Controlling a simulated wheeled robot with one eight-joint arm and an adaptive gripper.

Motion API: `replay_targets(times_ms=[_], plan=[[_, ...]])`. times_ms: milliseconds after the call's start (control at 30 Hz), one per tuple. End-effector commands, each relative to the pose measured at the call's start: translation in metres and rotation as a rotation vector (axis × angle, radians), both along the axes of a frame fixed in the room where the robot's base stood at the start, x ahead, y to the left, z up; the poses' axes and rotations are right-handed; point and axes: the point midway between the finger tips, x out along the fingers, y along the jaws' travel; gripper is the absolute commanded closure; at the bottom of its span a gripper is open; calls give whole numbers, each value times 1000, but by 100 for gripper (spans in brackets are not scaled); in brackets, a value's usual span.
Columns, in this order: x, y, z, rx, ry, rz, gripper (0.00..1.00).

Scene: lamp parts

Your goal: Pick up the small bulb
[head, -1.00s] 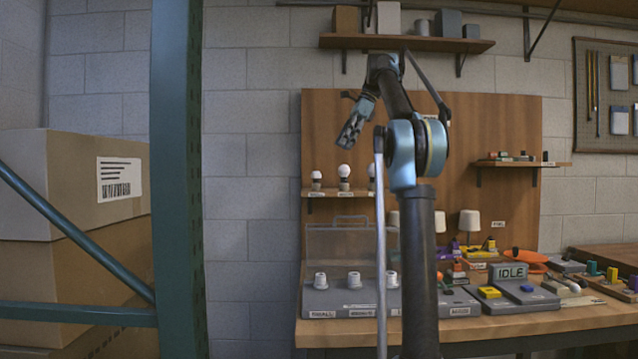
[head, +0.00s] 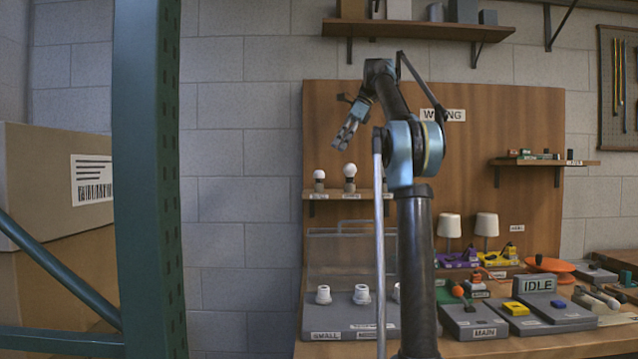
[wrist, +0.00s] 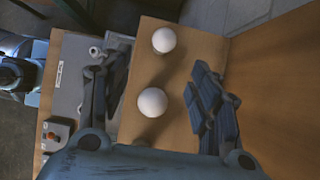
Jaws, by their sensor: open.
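The small bulb (head: 319,175) is white and round-topped. It stands upright at the left end of a small wooden shelf (head: 332,196). A bigger white bulb (head: 350,172) stands just right of it. In the wrist view I see both from above: the small bulb (wrist: 164,40) is at the top, and the bigger bulb (wrist: 152,102) lies lower, in line between my fingers. My gripper (head: 345,137) is open and empty, above the shelf and tilted down. It also shows in the wrist view (wrist: 158,92), touching neither bulb.
Below the shelf, a grey case (head: 345,330) with white sockets carries a "SMALL" label. Lamps (head: 487,226) and a panel reading "IDLE" (head: 538,285) stand to the right. A wooden backboard (head: 500,120) rises close behind the shelf. A teal post (head: 150,180) stands at left.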

Motion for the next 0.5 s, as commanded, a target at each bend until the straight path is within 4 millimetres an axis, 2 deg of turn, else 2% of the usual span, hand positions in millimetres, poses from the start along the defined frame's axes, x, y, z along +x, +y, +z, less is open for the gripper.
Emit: replay_targets(times_ms=[500], plan=[[0,36,-65,0,0,-1,44]])
